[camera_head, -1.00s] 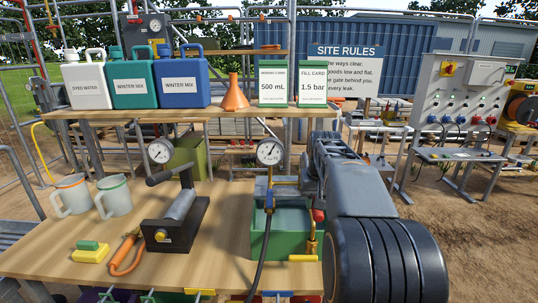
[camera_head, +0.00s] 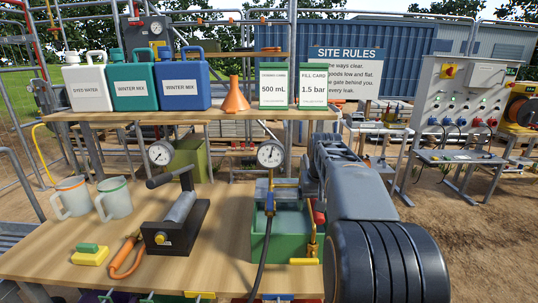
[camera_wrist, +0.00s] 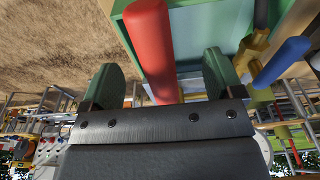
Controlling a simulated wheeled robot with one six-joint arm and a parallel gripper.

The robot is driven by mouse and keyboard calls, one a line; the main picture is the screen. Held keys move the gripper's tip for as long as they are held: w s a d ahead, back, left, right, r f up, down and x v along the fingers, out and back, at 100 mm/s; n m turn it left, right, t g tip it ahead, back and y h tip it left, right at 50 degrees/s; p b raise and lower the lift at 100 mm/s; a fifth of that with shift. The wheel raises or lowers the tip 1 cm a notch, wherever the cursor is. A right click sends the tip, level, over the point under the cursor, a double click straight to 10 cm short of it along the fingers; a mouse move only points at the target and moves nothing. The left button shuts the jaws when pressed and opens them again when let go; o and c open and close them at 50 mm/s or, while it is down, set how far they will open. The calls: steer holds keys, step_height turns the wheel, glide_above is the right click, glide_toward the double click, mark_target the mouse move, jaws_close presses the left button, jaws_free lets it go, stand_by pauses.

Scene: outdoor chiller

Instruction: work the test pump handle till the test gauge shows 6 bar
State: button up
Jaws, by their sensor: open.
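The test pump is a green tank (camera_head: 262,238) on the right part of the wooden bench, with brass fittings and a dark hose. Its red-gripped handle (camera_head: 318,217) shows at the tank's right side, beside my arm. The round test gauge (camera_head: 270,155) stands above the tank; its needle points roughly upward, but the numbers are too small to read. In the wrist view, my gripper (camera_wrist: 163,78) is open, with its green fingertips either side of the red handle (camera_wrist: 150,40). Gaps show between the handle and both fingertips. The head view does not show the fingertips clearly.
A black hand pump (camera_head: 178,225) with its own gauge (camera_head: 160,153) stands left of the tank. A shelf (camera_head: 225,114) with jugs and cards runs behind.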

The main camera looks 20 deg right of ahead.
steer(key=shift+r, duration=0.15)
steer(key=r+p, duration=0.4)
steer(key=s+r+p, duration=0.1)
steer(key=r+p, duration=0.1)
steer(key=shift+a+r, duration=0.2)
steer(key=shift+r, duration=0.2)
step_height(320, 180, up, 14)
steer(key=s+p, duration=0.1)
steer(key=shift+s+a+f, duration=0.2)
steer(key=shift+s+a, duration=0.1)
steer(key=shift+a, duration=0.1)
